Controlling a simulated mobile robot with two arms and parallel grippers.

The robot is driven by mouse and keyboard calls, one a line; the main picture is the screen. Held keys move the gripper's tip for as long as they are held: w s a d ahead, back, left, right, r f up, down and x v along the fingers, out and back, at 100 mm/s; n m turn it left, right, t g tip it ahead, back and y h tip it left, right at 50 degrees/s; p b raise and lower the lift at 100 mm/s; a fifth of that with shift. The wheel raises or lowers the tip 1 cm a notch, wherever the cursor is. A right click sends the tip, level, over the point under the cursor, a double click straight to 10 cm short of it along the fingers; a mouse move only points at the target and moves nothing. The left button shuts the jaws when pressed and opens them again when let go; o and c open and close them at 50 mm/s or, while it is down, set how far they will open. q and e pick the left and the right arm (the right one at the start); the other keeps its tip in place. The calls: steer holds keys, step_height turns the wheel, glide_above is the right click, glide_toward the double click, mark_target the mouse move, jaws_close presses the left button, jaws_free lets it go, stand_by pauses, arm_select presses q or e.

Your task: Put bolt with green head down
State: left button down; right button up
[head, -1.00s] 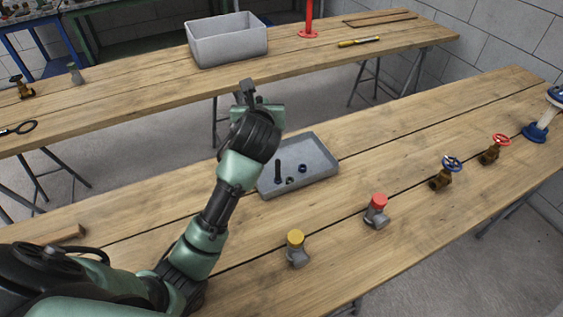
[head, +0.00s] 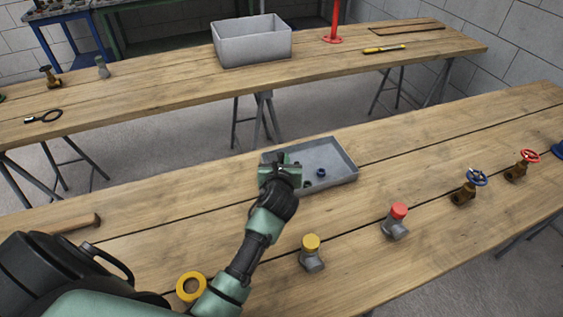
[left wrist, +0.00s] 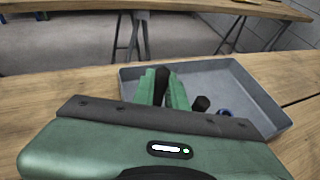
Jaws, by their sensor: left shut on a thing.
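My left gripper (head: 281,168) is over the left end of the grey tray (head: 337,160). It is shut on a dark, rod-like piece, taken as the bolt (left wrist: 162,84), which shows between the green fingers in the left wrist view. I cannot see a green head on it; the fingers cover part of it. The tray also shows in the left wrist view (left wrist: 240,84). Whether the held piece touches the tray floor is hard to tell. My right gripper is out of view.
A blue nut (head: 321,173) and a small dark piece (head: 307,183) lie in the tray. A yellow-capped fitting (head: 311,254), a red-capped fitting (head: 397,222) and two valves stand to the right. A yellow ring (head: 191,287) lies near my arm. The tray's right part is bare.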

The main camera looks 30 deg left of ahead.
arm_select(q)
steer(key=shift+f, duration=0.25)
steer(key=shift+f, duration=0.15)
steer(key=c, duration=1.7)
jaws_free()
steer(key=v, duration=1.2)
steer(key=shift+s, duration=0.1)
